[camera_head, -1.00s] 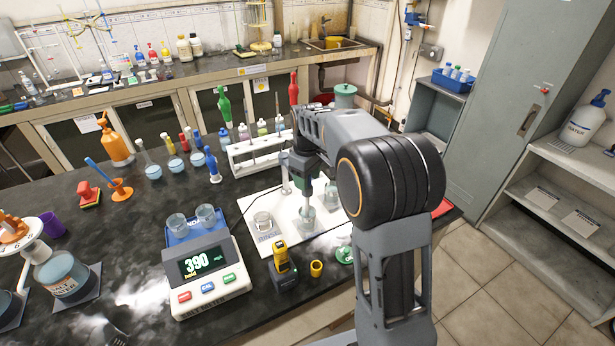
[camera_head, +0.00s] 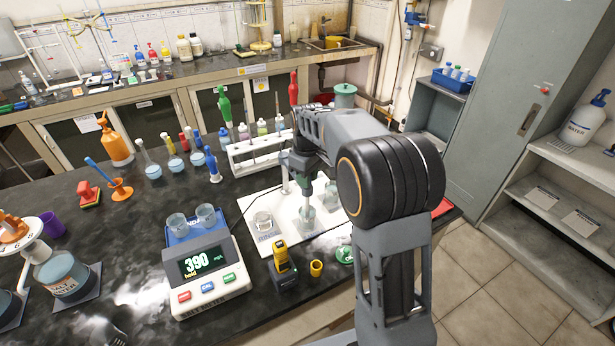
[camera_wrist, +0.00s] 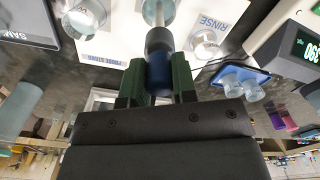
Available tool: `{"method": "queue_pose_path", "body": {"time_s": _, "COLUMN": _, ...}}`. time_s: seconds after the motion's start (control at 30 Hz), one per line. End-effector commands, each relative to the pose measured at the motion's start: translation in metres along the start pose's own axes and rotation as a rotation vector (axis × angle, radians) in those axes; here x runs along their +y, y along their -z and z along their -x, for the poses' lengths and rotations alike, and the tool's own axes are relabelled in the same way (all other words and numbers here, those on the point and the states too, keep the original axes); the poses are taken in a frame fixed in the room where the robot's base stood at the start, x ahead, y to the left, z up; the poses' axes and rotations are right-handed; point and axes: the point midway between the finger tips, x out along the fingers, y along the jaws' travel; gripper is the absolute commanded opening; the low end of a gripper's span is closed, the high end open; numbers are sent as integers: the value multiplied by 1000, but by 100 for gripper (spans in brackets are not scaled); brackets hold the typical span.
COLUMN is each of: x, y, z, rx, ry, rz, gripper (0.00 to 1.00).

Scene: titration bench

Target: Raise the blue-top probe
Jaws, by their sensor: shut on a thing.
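My gripper (camera_wrist: 158,88) is shut on the blue-top probe (camera_wrist: 158,72) in the wrist view, its green fingers on both sides of the blue top. The grey shaft of the probe points away toward a clear vessel (camera_wrist: 158,10) on the white probe-stand board (camera_wrist: 120,40). In the head view my gripper (camera_head: 303,182) is above the board and the fingers are mostly hidden by my arm. A clear beaker (camera_head: 306,215) stands under it on the board. I cannot tell whether the probe tip is inside the beaker.
The meter (camera_head: 205,270) reading 390 stands left of the board, with two small cups (camera_head: 206,215) behind its display. A yellow handheld device (camera_head: 282,260) and a yellow cup (camera_head: 316,268) are in front. A white rack (camera_head: 258,150) with bottles is behind.

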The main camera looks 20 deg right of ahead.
Motion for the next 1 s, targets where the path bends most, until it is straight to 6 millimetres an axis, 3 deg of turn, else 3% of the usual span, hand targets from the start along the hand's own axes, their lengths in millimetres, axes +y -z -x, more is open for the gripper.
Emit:
{"method": "queue_pose_path", "body": {"time_s": 0.17, "x": 0, "y": 0, "z": 8, "rx": 1, "ry": 0, "rz": 0, "gripper": 0}}
{"method": "queue_pose_path", "body": {"time_s": 0.5, "x": 0, "y": 0, "z": 73, "rx": 3, "ry": -2, "rz": -1, "gripper": 0}}
{"method": "queue_pose_path", "body": {"time_s": 0.83, "x": 0, "y": 1, "z": 76, "rx": 8, "ry": -5, "rz": -1, "gripper": 0}}
{"method": "queue_pose_path", "body": {"time_s": 0.87, "x": 0, "y": 1, "z": 77, "rx": 8, "ry": -5, "rz": -1, "gripper": 28}}
{"method": "queue_pose_path", "body": {"time_s": 1.0, "x": 0, "y": 1, "z": 75, "rx": 6, "ry": -3, "rz": -1, "gripper": 41}}
